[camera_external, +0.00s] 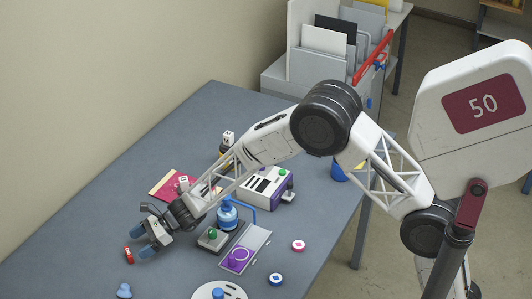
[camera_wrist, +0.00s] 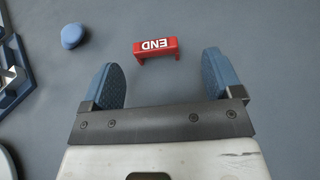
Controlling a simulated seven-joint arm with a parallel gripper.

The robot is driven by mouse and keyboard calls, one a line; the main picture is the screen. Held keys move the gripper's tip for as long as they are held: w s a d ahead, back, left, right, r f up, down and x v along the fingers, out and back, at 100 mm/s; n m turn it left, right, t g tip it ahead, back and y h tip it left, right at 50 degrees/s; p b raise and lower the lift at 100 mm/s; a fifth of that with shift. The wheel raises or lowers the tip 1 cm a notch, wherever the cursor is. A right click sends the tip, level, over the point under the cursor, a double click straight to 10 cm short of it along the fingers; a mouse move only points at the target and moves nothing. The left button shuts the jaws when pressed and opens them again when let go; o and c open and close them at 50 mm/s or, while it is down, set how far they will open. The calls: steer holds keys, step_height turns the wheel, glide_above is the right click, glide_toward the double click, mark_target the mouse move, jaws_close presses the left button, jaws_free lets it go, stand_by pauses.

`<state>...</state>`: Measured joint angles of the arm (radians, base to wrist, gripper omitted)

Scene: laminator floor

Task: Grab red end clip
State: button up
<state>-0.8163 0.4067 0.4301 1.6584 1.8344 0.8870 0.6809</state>
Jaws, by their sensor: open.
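The red end clip (camera_wrist: 156,47) is a small red bracket with white "END" lettering, upside down in the wrist view. It sits on the grey-blue table just beyond my fingertips, roughly between their lines. The clip is apart from both fingers.
A blue knob-like piece (camera_wrist: 73,36) lies left of the clip; it also shows in the external view (camera_external: 124,291). A press-like device with a blue bottle (camera_external: 227,214), a grey machine (camera_external: 264,187) and round tokens (camera_external: 298,245) stand to the right. The table around the clip is clear.

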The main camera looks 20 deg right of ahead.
mark_target(132, 249)
steer(key=shift+s+x, duration=0.1)
steer(key=shift+x, duration=1.2)
steer(key=shift+s+x, duration=0.15)
steer(key=shift+x, duration=1.1)
steer(key=c, duration=1)
steer(key=shift+r, duration=0.1)
steer(key=shift+r, duration=0.8)
steer(key=shift+d+r, duration=0.1)
steer(key=shift+r, duration=0.9)
steer(key=s+d, duration=0.3)
steer(key=d, duration=0.1)
steer(key=s+d, duration=0.3)
steer(key=d, duration=0.1)
steer(key=s+d+r, duration=0.1)
steer(key=s+d, duration=0.2)
steer(key=d, duration=0.2)
steer(key=shift+d+r, duration=0.1)
